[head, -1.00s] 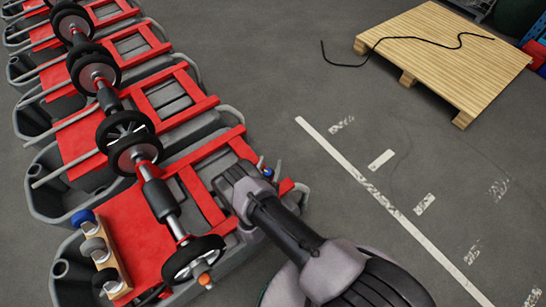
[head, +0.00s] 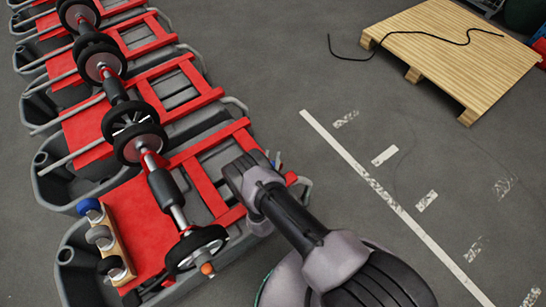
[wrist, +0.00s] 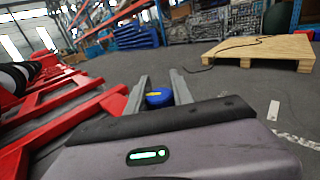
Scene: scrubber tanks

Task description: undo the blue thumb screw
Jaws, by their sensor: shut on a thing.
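The blue thumb screw (wrist: 158,97) shows in the wrist view as a round blue knob between the two grey fingers of my gripper (wrist: 161,84). The fingers are shut on it from either side. In the head view my gripper (head: 275,160) is at the right edge of the nearer red-framed scrubber tank (head: 207,191). My wrist covers most of the fingers and the screw there.
A wooden block with blue, grey and black round knobs (head: 88,207) stands on the red deck at left. A long shaft with black wheels (head: 140,142) runs over the tanks. A pallet (head: 462,55) with a black cable lies at upper right. Floor between is clear.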

